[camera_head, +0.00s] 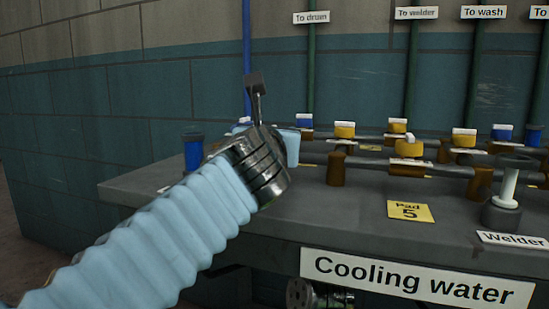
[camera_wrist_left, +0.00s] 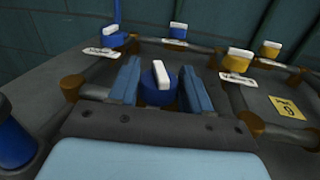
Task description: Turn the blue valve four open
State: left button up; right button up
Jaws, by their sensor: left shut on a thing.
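A blue valve knob (camera_wrist_left: 157,89) with a white bar on top sits between the two blue fingers of my left gripper (camera_wrist_left: 162,84) in the left wrist view. The gripper is shut on this knob. The white bar points roughly away from the wrist, leaning slightly left at its far end. No number shows on this knob. In the head view my left gripper (camera_head: 288,147) reaches over the bench, and its wrist hides the knob. My right gripper is in neither view.
Yellow valves (camera_head: 408,147) and other blue valves (camera_head: 304,121) sit on pipes along the grey bench (camera_head: 300,215). A blue post (camera_head: 193,150) stands at the left. A "Cooling water" sign (camera_head: 415,280) hangs in front. A white-and-dark post (camera_head: 508,190) stands at the right.

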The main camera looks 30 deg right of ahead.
pick_arm(q)
jog(key=shift+s+d+r+n+t+y+p, duration=0.1)
jog(key=shift+n+t+y+p, duration=0.15)
jog(key=shift+n+t+y, duration=0.25)
jog(key=shift+d+r+n+t+y+p, duration=0.1)
jog(key=shift+n+t+y+p, duration=0.25)
jog(key=shift+y, duration=0.25)
jog(key=n+y+p, duration=0.1)
jog(key=y, duration=0.1)
jog(key=n+t+y+p, duration=0.1)
jog(key=n+y+p, duration=0.1)
jog(key=shift+r+t, duration=0.1)
jog(key=shift+t, duration=0.15)
jog(key=shift+a+f+n+y+p, duration=0.1)
jog(key=shift+f+n+y+p, duration=0.15)
jog(key=shift+n+y+p, duration=0.65)
jog(key=shift+m+p, duration=0.25)
jog(key=shift+p, duration=0.05)
jog(key=o, duration=1)
jog(key=shift+c, duration=0.2)
jog(key=s, duration=0.4)
jog(key=s+a, duration=0.1)
jog(key=s, duration=0.8)
jog(key=shift+s+a+f+b, duration=0.1)
jog(key=shift+s+a+b, duration=0.15)
jog(key=shift+a+b, duration=0.15)
